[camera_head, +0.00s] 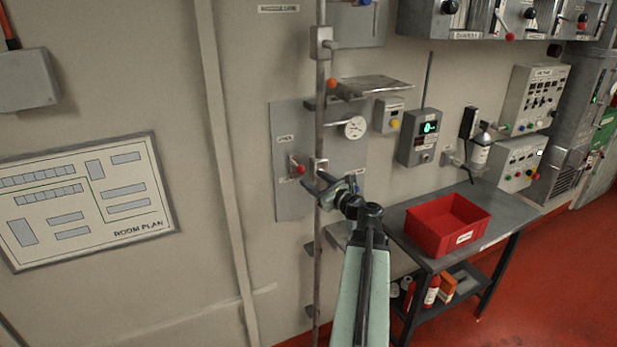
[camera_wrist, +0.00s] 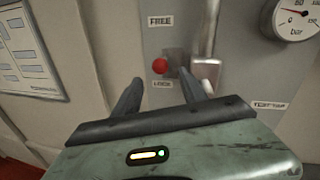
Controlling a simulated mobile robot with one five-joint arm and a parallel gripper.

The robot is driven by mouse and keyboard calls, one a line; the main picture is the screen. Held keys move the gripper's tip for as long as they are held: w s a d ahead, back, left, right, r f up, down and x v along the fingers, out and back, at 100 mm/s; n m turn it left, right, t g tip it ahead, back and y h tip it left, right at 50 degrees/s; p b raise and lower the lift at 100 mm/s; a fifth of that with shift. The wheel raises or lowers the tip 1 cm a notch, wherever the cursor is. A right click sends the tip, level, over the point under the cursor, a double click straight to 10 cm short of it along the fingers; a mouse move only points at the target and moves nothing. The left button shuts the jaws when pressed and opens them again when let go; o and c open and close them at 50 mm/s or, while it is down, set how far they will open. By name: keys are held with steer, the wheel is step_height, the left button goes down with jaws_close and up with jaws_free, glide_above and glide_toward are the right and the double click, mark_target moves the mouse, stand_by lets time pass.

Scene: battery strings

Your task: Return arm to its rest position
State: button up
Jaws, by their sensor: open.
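My arm (camera_head: 362,280) reaches up and forward toward the grey wall panel (camera_head: 290,130). My gripper (camera_head: 322,186) is open and empty, in front of the vertical metal rod (camera_head: 319,110). In the wrist view its two fingers (camera_wrist: 160,80) are spread apart. A red knob (camera_wrist: 160,66) shows between and just beyond the fingertips, with a FREE label above it and a second label below. The same red knob (camera_head: 300,169) is left of the rod in the head view. I cannot tell whether a finger touches the panel or rod.
A pressure gauge (camera_head: 355,128) and a small shelf (camera_head: 375,85) are close above my gripper. A dark table (camera_head: 510,213) with a red bin (camera_head: 445,240) stands to the right. Open red floor (camera_head: 545,285) lies at the lower right. A room plan (camera_head: 75,200) hangs left.

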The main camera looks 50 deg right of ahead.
stand_by(0.4)
steer(key=w+a+f+n+g+y+b, duration=0.1)
steer(key=w+a+f+n+g+y, duration=0.35)
steer(key=a, duration=0.65)
steer(key=w+a+f+n+g+y, duration=0.1)
steer(key=w+a+f+n, duration=0.2)
steer(key=a+f+n, duration=0.6)
steer(key=w+a+f+n+g+y+b, duration=0.1)
steer(key=w+a+f+n+g+y, duration=0.25)
steer(key=a, duration=0.95)
steer(key=s+a+f+n+g+h, duration=0.2)
steer(key=s+a+f+n+g, duration=0.2)
steer(key=a+n, duration=0.5)
steer(key=s+a+f+n+g+h+b, duration=0.1)
steer(key=s+a+f+n+g+h, duration=0.2)
steer(key=a+n, duration=0.7)
step_height(320, 180, down, 3)
steer(key=shift+s+a+g+h, duration=0.3)
steer(key=shift+s+g, duration=0.5)
steer(key=shift+s, duration=0.4)
